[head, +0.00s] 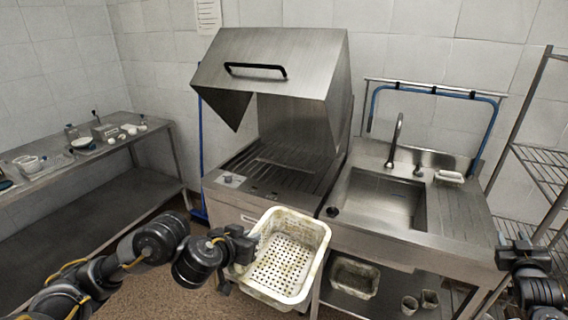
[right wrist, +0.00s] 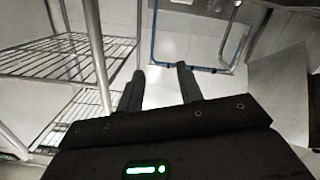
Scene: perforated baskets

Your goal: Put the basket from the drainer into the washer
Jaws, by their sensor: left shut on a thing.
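A cream perforated basket (head: 285,257) hangs in front of the washer, tilted so that its open top and holed floor face me. My left gripper (head: 246,246) is shut on the left rim of this basket. The washer (head: 262,178) is a steel machine with its hood (head: 275,75) raised, showing a slatted bed inside. The drainer beside the sink (head: 460,212) is the ribbed steel surface at the right, with no basket on it. My right gripper (head: 518,245) is at the far right edge; in the right wrist view its two fingers (right wrist: 160,85) are apart with nothing between them.
A steel sink (head: 375,203) with a tap adjoins the washer. Another basket (head: 354,278) and small cups (head: 420,300) are on the shelf below. A side table (head: 85,150) with dishes stands left, and a wire rack (head: 540,165) right.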

